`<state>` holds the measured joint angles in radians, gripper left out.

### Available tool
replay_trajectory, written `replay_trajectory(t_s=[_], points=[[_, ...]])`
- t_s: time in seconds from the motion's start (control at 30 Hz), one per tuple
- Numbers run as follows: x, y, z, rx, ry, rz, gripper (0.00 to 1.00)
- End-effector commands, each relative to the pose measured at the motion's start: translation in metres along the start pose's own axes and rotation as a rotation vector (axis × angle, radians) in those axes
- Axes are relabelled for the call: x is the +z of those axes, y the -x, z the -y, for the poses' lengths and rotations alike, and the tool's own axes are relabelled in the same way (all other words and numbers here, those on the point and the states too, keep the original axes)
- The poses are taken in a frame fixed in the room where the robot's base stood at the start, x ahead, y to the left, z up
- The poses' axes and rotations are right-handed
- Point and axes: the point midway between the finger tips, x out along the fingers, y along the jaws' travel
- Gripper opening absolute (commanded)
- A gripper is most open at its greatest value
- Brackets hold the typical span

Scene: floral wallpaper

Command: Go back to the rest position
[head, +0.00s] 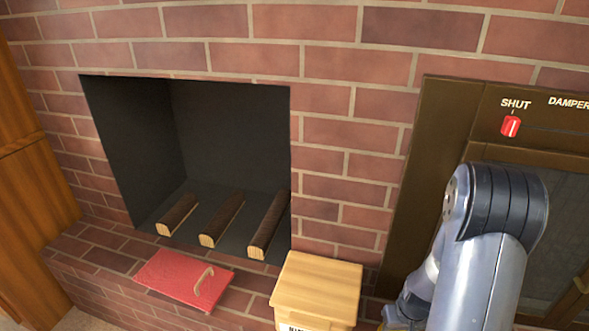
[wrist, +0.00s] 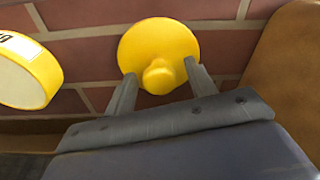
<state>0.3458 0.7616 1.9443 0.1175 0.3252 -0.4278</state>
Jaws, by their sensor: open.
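In the wrist view my gripper (wrist: 160,70) is open, its two grey fingers apart. A round yellow disc with a small knob (wrist: 158,55) lies between and beyond the fingertips, against the brick. I cannot tell whether the fingers touch it. In the head view my blue-grey arm reaches down at the right. My gripper's end is mostly hidden there by the arm and the bottom edge.
A brick fireplace opening (head: 230,135) holds three logs (head: 222,218). A red panel with a handle (head: 180,278) lies on the ledge beside a wooden box (head: 318,285). A damper panel with a red knob (head: 511,126) is behind my arm. Another yellow round object (wrist: 30,75) is at left.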

Motion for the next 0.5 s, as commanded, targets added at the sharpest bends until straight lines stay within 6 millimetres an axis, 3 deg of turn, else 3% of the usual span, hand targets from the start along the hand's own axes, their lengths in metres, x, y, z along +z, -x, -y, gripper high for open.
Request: replay_trajectory(t_s=[0.03,0.13,0.5], points=[[-0.003,0.015,0.000,0.002,0.000,-0.005,0.53],[-0.004,0.025,0.000,0.001,0.000,-0.004,0.53],[-0.004,0.032,0.000,0.001,0.000,-0.002,0.53]])
